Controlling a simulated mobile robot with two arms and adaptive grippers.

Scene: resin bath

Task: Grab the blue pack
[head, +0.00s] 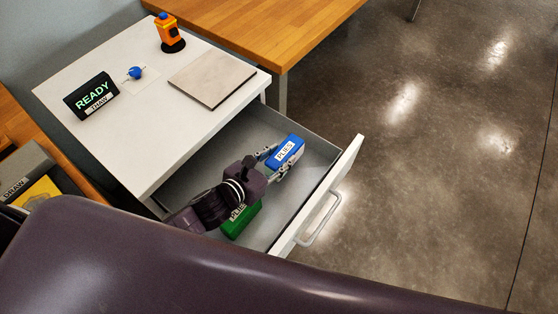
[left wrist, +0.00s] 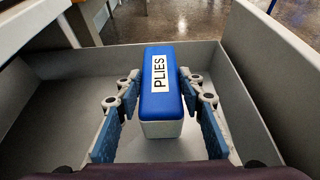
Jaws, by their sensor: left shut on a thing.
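The blue pack (head: 285,152) has a white label reading "PLIES" and is in the far part of the open drawer (head: 322,155) in the head view. My left gripper (head: 276,162) reaches down into the drawer and is shut on the pack, one finger on each side. In the left wrist view, the blue pack (left wrist: 162,85) stands between the two fingers of my left gripper (left wrist: 160,110), with its pale lower part showing. I cannot tell whether it touches the drawer floor. My right gripper is not in view.
A green pack (head: 241,219) lies in the drawer, partly behind my left arm. On the white top (head: 150,110) are a READY sign (head: 91,96), a blue knob (head: 135,72), a grey plate (head: 212,79) and an orange device (head: 168,33). Open floor lies to the right.

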